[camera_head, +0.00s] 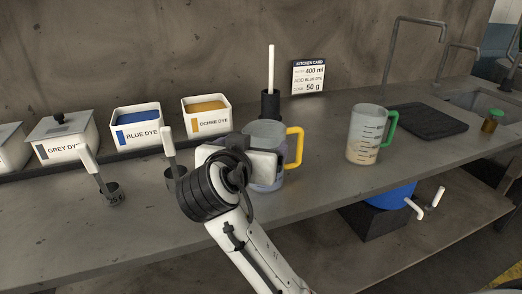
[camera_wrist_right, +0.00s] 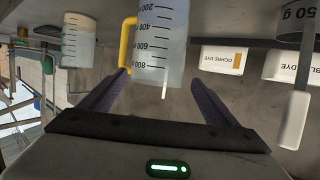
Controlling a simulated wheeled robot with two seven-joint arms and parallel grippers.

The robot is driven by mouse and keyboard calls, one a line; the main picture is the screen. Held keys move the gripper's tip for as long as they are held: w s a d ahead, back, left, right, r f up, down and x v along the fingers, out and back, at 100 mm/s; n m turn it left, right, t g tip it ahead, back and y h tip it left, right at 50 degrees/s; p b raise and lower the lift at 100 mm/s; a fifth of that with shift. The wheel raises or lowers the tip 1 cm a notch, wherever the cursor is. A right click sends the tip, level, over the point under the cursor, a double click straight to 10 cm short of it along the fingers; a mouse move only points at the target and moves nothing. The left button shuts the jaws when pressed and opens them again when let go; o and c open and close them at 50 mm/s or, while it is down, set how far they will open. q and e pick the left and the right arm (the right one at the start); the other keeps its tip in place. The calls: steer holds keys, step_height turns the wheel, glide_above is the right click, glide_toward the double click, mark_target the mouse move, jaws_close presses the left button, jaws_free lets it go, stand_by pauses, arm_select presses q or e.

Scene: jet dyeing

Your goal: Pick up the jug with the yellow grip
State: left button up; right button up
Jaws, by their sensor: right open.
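The jug with the yellow grip (camera_head: 265,128) stands on the counter, clear-walled, with its yellow grip (camera_head: 295,147) to the right. My right gripper (camera_head: 255,160) is in front of it and hides much of its lower body. In the right wrist view the open fingers (camera_wrist_right: 161,82) point toward the jug (camera_wrist_right: 162,40), one to each side. The jug's scale marks show there, and its yellow grip (camera_wrist_right: 128,42) lies close to the left finger. I cannot tell whether the fingers touch it. My left gripper is not in view.
A jug with a green grip (camera_head: 363,137), with pale contents, stands to the right by a dark mat (camera_head: 428,120). Dye boxes, such as the ochre one (camera_head: 208,120), line the back left. Scoops (camera_head: 111,194) stand in front of them. A black holder (camera_head: 270,104) stands behind the jug.

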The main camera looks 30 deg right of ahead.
mark_target(260, 142)
steer(key=x, duration=0.4)
steer(key=shift+s+d, duration=0.15)
steer(key=shift+s, duration=0.1)
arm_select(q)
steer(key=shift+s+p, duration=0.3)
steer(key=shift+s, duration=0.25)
arm_select(e)
steer(key=x, duration=0.2)
steer(key=f+x, duration=0.1)
steer(key=x, duration=0.2)
steer(key=shift+s+d, duration=0.1)
steer(key=c, duration=1)
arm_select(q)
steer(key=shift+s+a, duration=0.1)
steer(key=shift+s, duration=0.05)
arm_select(e)
steer(key=shift+r, duration=0.1)
steer(key=shift+c, duration=0.6)
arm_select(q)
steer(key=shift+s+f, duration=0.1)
arm_select(e)
steer(key=shift+r, duration=0.15)
